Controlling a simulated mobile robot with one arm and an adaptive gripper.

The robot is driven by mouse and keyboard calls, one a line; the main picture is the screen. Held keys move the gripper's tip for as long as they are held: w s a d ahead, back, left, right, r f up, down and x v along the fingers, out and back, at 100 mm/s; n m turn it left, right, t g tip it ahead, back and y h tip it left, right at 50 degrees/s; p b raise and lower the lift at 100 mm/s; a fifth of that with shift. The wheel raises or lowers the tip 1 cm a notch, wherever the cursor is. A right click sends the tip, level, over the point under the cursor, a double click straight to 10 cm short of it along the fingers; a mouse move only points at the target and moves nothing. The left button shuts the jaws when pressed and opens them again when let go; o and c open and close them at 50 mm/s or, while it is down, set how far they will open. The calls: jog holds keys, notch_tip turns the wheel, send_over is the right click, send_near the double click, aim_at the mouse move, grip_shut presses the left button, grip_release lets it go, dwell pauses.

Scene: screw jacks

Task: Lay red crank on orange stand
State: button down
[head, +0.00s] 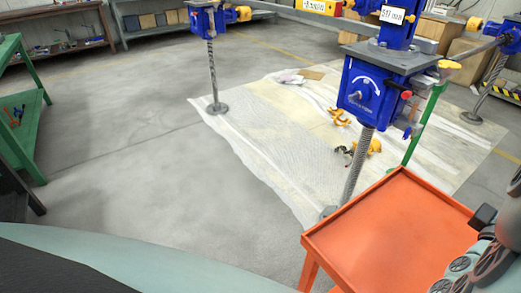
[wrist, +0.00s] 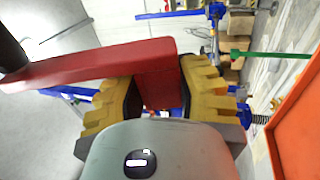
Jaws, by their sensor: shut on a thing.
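My gripper (wrist: 158,88) is shut on the red crank (wrist: 90,69) in the wrist view. Its yellow ribbed fingers press on both sides of the crank's thick red block. The crank's flat arm extends to the left, with a dark rounded part at its far left end. The orange stand (head: 395,235) is a tray-topped table with a raised rim at the lower right of the head view. Its top looks empty where it shows. An orange edge of it also shows at the right of the wrist view (wrist: 302,125). The crank is not seen in the head view.
A blue screw jack (head: 371,95) on a threaded post stands just behind the orange stand, beside a green post (head: 425,120). Yellow pieces (head: 339,117) lie on the white floor sheet. A green shelf (head: 24,115) is at left. Grey floor between is clear.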

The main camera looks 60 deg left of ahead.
notch_tip(320, 180, up, 49)
jog(key=s+p, duration=0.1)
jog(key=p, duration=5.5)
jog(key=shift+s+r, duration=0.2)
jog(key=shift+s, duration=0.15)
